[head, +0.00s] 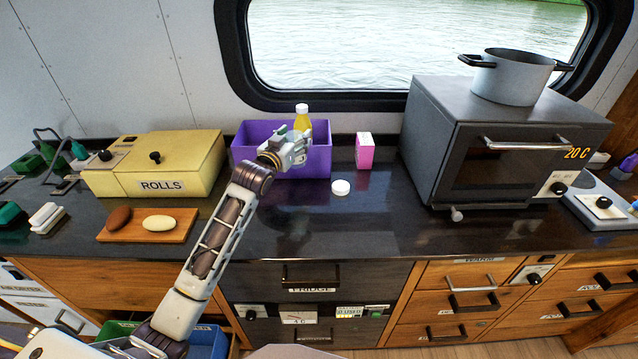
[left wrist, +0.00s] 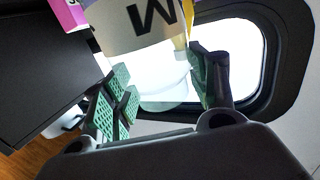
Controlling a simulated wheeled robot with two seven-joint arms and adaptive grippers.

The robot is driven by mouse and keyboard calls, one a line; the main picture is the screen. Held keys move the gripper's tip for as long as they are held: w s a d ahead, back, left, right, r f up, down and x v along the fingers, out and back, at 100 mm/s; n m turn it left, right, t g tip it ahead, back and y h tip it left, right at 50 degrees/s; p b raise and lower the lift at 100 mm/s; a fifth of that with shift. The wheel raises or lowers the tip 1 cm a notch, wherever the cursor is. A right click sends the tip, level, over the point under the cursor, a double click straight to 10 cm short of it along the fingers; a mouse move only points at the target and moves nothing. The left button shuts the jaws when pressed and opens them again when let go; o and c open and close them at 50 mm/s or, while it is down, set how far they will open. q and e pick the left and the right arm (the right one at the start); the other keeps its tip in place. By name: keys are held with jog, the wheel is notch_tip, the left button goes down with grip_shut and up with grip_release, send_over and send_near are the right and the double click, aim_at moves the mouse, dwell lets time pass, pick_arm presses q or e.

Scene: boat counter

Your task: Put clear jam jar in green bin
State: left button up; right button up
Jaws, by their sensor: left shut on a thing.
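In the left wrist view, the fingers (left wrist: 160,95) are on either side of this container, which shows a pale label (left wrist: 140,25) with a dark letter M. I cannot tell whether it is the clear jam jar. The green bin (head: 118,330) shows partly at the lower left, mostly behind my left arm. My right gripper is not in view.
A blue bin (head: 207,340) is beside the green one, low in front of the counter. The purple bin (head: 318,160), a pink box (head: 364,152) and a small white round thing (head: 340,187) are on the counter. The oven (head: 490,140) is at right. The middle front counter is clear.

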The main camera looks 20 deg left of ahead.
pick_arm(q)
jog(key=shift+f, duration=0.25)
jog(key=shift+s+a+f, duration=0.15)
jog(key=shift+s, duration=0.05)
jog(key=shift+w, duration=0.1)
jog(key=shift+f, duration=0.15)
jog(key=shift+f, duration=3)
jog(key=shift+f, duration=1.85)
jog(key=shift+f, duration=0.15)
